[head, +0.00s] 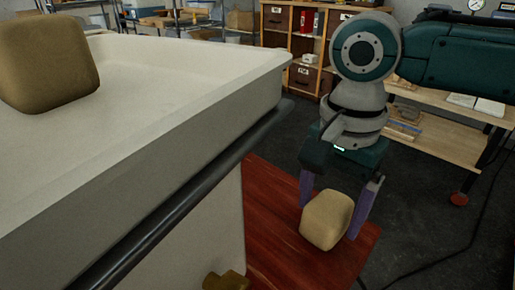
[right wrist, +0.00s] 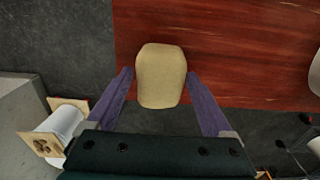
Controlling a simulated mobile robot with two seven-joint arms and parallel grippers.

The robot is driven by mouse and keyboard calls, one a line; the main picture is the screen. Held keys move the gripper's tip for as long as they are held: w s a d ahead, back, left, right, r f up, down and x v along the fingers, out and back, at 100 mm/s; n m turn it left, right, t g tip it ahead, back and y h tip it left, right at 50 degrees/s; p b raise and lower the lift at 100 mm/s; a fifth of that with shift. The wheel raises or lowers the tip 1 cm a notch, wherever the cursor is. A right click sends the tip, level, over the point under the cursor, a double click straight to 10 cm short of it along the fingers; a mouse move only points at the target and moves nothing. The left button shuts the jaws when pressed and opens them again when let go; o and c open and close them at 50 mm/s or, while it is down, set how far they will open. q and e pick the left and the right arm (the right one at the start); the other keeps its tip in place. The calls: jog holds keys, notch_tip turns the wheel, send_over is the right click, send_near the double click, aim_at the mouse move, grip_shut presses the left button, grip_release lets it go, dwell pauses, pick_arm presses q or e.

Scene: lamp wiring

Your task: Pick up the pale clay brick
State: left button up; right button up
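A pale tan clay brick (head: 327,221) with rounded edges shows at the lower right of the head view, apparently resting on the red-brown wooden surface (head: 283,215). It also shows in the right wrist view (right wrist: 161,78), upper middle. My right gripper (head: 327,224) points down over it, with one purple finger on each side. In the right wrist view the fingertips (right wrist: 160,73) flank the brick with narrow gaps, so the gripper looks open around it. The brick's underside is hidden. My left gripper is not in view.
A large white tray (head: 190,110) with a raised wall and a dark rail fills the left. A similar, browner block (head: 45,65) sits in it. A brownish object (head: 227,281) shows at the bottom edge. A wheeled bench (head: 420,120) stands behind my right arm.

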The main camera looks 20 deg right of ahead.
grip_shut()
dwell(0.5)
